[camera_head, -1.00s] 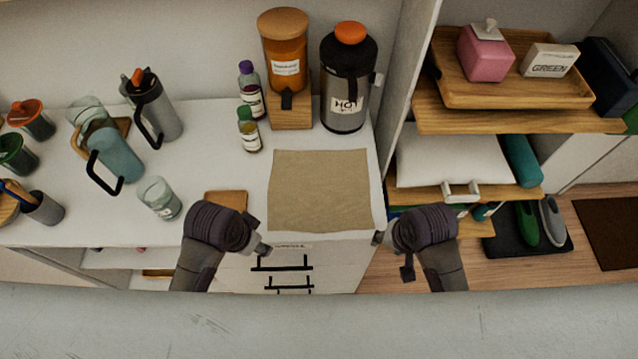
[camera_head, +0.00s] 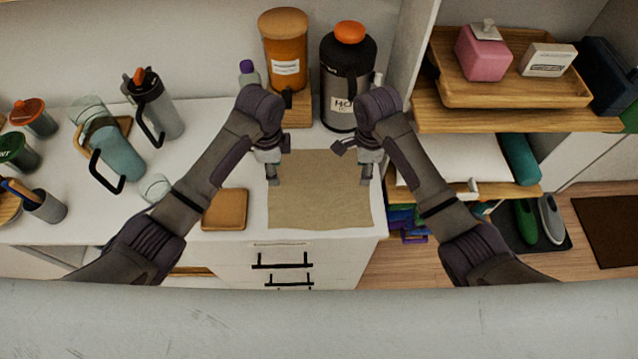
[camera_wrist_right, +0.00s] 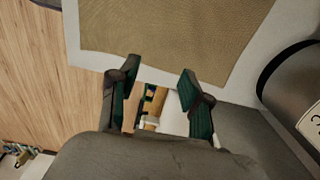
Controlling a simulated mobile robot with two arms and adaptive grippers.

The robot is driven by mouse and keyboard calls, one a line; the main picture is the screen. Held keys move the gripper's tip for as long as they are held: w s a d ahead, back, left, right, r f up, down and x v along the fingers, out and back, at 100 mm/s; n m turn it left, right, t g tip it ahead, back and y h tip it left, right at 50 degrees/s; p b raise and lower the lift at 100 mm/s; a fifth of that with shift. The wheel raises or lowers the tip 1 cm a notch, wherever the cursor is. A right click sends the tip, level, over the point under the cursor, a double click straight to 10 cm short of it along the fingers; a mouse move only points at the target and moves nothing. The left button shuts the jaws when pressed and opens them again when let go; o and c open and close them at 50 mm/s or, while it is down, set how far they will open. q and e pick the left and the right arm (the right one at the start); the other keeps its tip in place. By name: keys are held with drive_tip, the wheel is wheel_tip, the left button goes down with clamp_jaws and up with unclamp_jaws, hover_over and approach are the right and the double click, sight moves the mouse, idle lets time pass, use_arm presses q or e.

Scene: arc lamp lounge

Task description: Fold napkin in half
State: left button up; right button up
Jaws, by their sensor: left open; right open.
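The tan napkin (camera_head: 320,200) lies flat and unfolded on the white counter, near its right end. My left gripper (camera_head: 273,178) is open above the napkin's left edge, toward the back. My right gripper (camera_head: 366,178) is open above the napkin's right edge, at about the same depth. In the right wrist view the napkin (camera_wrist_right: 175,35) shows beyond the open, empty fingers of my right gripper (camera_wrist_right: 155,95). Neither gripper visibly holds cloth. The napkin's back corners are partly hidden by my grippers in the head view.
Behind the napkin stand a black and grey flask (camera_head: 340,85) and an orange jar (camera_head: 284,55) on a wooden block. A wooden coaster (camera_head: 225,210) lies left of it. A teal pitcher (camera_head: 118,155) and a grey bottle (camera_head: 160,105) stand further left. Shelves (camera_head: 470,118) are at the right.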

sight(277, 187)
use_arm(q)
wheel_tip(277, 187, down, 4)
drive_tip(key=shift+w+f, duration=0.1)
use_arm(e)
wheel_tip(277, 187, down, 4)
drive_tip(key=shift+w+f, duration=0.1)
use_arm(q)
drive_tip(key=shift+f, duration=0.55)
use_arm(e)
drive_tip(key=shift+f, duration=0.55)
use_arm(q)
drive_tip(key=shift+f, duration=0.2)
use_arm(e)
drive_tip(key=shift+f, duration=0.25)
use_arm(q)
clamp_jaws()
use_arm(e)
clamp_jaws()
use_arm(q)
drive_tip(key=shift+s+f, duration=0.15)
drive_tip(key=shift+s, duration=0.15)
use_arm(e)
drive_tip(key=shift+s, duration=0.2)
